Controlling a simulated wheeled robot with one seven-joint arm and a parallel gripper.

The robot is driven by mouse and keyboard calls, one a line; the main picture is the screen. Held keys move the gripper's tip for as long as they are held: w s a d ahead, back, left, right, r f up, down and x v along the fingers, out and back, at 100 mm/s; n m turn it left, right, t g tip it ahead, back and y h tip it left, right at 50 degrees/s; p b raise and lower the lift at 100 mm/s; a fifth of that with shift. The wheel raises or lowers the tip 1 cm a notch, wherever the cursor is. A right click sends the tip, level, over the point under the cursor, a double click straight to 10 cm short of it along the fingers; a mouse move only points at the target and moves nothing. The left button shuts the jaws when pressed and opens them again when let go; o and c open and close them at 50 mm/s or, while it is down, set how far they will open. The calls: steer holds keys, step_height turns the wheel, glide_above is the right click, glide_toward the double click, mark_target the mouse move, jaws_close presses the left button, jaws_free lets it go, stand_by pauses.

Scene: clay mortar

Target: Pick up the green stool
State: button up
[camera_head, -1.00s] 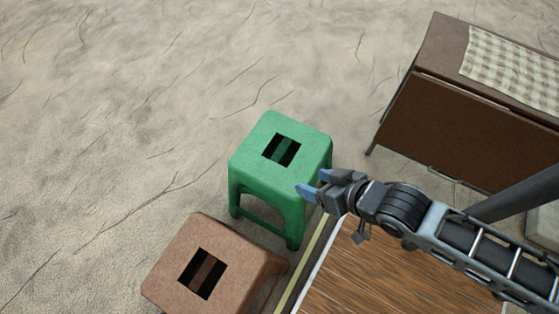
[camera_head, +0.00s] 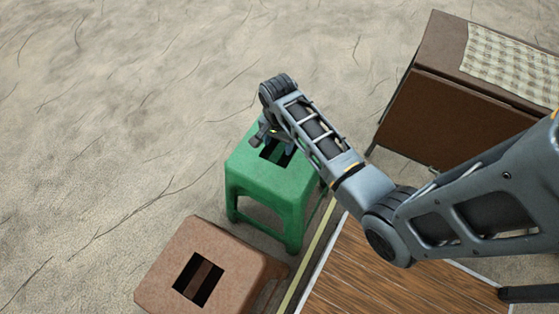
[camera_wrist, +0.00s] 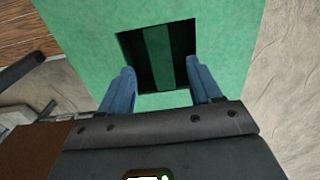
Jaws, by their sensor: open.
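The green stool (camera_head: 262,181) stands upright on the sandy ground in the head view, with a square hole in its seat crossed by a green bar. In the wrist view its green seat (camera_wrist: 215,30) fills the middle, with the bar (camera_wrist: 158,55) across the dark hole. My gripper (camera_wrist: 160,85) is open, its two blue fingers apart at the near edge of the hole, one on each side of the bar's line. In the head view my arm hides part of the seat and most of the fingers. I cannot tell whether the fingers touch the seat.
A brown stool (camera_head: 222,247) stands close to the green one, at lower left. A wooden-topped surface (camera_head: 350,265) lies at lower right. A brown cabinet (camera_head: 440,108) with a checked cloth (camera_head: 510,62) stands at upper right. The ground at left is clear.

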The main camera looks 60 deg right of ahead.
mark_target(279, 150)
steer(key=f, duration=0.2)
steer(key=f+b, duration=0.1)
steer(key=f, duration=0.4)
steer(key=shift+d+f+b, duration=0.3)
steer(key=shift+d+b, duration=0.05)
steer(key=shift+d, duration=0.05)
jaws_close()
stand_by(0.5)
